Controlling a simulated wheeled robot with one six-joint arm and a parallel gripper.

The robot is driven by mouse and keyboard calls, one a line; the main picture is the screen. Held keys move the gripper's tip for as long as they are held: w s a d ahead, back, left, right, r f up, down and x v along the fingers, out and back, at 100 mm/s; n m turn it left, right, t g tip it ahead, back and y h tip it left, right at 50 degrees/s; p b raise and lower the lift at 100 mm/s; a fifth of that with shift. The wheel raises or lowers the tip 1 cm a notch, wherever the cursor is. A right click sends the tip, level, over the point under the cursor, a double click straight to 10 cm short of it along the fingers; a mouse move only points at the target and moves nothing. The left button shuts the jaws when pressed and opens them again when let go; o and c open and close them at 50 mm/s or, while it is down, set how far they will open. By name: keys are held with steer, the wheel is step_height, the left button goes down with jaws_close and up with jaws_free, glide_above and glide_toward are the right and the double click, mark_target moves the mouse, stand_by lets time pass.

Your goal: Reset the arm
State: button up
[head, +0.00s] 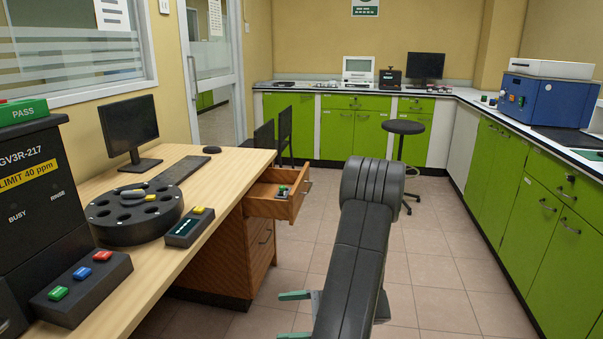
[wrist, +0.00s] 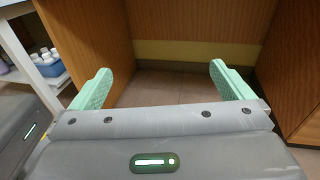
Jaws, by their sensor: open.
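My gripper (head: 294,316) shows at the bottom of the head view, low beside the wooden desk, with its two pale green fingers apart. My dark arm reaches down to it through the middle of that view. In the wrist view my gripper (wrist: 160,72) is open, with nothing between its fingers. Beyond the fingers is a recess between wooden panels, with tiled floor below. The rest of the gripper is partly hidden in the head view.
The wooden desk (head: 187,250) holds a black round carousel (head: 112,232), button boxes and a monitor (head: 129,128). Its top drawer (head: 273,205) stands open with small items inside. A black stool (head: 403,128) and green cabinets (head: 500,170) stand beyond. Tiled floor right of my arm is clear.

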steer(key=s+a+r+n+g+h, duration=0.15)
steer(key=s+n+g+h, duration=0.3)
steer(key=s, duration=0.45)
steer(key=s+d+n+t+h, duration=0.1)
steer(key=s+d+n+h, duration=0.2)
steer(key=s+n+h, duration=0.2)
steer(key=s+d+n+t+h+b, duration=0.1)
steer(key=s+d+n+h, duration=0.3)
steer(key=s+n+h, duration=0.2)
steer(key=shift+s+r, duration=0.2)
steer(key=shift+s, duration=1)
